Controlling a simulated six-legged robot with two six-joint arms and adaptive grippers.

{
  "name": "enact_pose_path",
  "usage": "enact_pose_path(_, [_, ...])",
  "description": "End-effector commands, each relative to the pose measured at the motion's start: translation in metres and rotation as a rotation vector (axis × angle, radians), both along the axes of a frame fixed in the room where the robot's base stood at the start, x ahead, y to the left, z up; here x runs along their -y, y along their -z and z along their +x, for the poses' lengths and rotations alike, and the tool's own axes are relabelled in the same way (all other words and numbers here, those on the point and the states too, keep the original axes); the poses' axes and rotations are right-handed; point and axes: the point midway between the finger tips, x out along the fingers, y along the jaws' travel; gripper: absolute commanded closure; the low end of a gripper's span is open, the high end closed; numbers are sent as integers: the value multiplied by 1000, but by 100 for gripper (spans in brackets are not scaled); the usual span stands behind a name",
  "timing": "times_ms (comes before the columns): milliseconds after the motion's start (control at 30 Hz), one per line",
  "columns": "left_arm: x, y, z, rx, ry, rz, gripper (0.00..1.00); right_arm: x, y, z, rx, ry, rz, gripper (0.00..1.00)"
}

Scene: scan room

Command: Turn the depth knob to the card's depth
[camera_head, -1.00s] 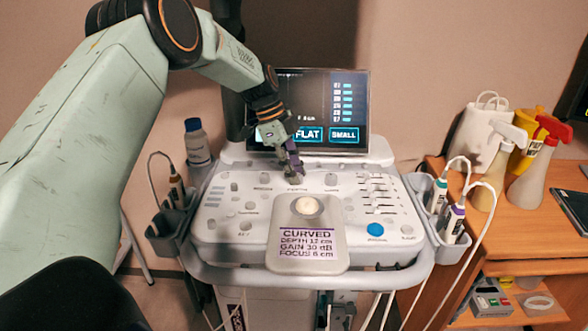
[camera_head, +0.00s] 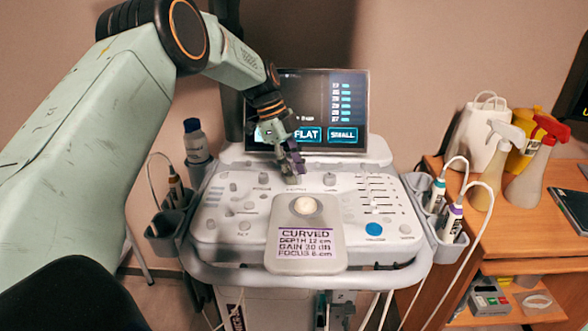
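The ultrasound console's control panel (camera_head: 228,212) faces me. The card (camera_head: 305,262) stands at its front middle and reads CURVED, DEPTH 12 cm, GAIN 30 dB, FOCUS 6 cm. My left gripper (camera_head: 295,168) points down at a small grey knob (camera_head: 295,182) in the panel's back row. The fingertips are at or just above this knob; I cannot tell if they touch it or how far they are apart. The knob's label is too small to read. Other knobs stand at its left (camera_head: 264,178) and right (camera_head: 330,179). My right gripper is out of view.
The screen (camera_head: 345,100) shows FLAT and SMALL; my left gripper hides its lower left. Probe holders (camera_head: 446,228) flank the panel. A bottle (camera_head: 196,142) stands behind left. Spray bottles (camera_head: 530,165) stand on the wooden desk (camera_head: 522,220) at right.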

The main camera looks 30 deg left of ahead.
Motion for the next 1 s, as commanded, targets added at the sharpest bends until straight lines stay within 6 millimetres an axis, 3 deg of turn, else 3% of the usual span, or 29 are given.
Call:
enact_pose_path(100, [0, 1, -1, -3, 0, 0, 53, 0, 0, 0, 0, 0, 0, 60])
enact_pose_path(567, [0, 2, -2, -5, -15, -1, 53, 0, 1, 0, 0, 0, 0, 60])
enact_pose_path(1000, [1, 2, -5, -5, -390, -4, 53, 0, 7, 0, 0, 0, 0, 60])
